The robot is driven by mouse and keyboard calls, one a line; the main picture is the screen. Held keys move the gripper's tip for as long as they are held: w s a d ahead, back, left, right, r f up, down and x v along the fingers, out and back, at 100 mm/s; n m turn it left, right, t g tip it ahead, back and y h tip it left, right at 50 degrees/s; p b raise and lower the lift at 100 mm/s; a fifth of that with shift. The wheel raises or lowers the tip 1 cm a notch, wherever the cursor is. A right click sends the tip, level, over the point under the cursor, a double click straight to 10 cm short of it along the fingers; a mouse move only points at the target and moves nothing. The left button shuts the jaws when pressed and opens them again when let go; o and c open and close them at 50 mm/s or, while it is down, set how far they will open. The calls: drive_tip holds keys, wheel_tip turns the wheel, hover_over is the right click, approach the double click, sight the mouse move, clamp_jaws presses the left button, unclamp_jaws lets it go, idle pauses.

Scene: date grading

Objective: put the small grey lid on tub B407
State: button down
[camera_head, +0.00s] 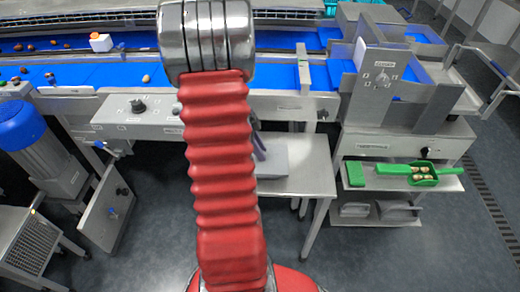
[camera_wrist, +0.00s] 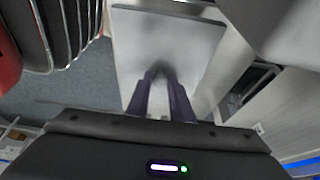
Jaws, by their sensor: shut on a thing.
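My gripper (camera_wrist: 161,76) shows its two dark purple fingers in the wrist view, their tips close together against a pale grey flat panel (camera_wrist: 190,38). The panel appears to be the small grey lid, and the fingers are shut on it; the exact grip point is in shadow. In the head view my red arm covers most of the gripper. One purple finger shows just right of the arm, beside a grey block-like thing (camera_head: 290,156) at the steel side table. I cannot make out any tub marked B407.
The steel side table (camera_head: 305,184) stands below the conveyor with its blue belt (camera_head: 120,70). A green scoop (camera_head: 421,174) with dates lies on a shelf at right, next to a green lid-like piece (camera_head: 390,168). A blue motor (camera_head: 20,125) stands left. Floor at lower right is clear.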

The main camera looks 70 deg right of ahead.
drive_tip(key=c, duration=1.1)
unclamp_jaws()
drive_tip(key=shift+r, duration=0.15)
drive_tip(key=shift+r, duration=3.35)
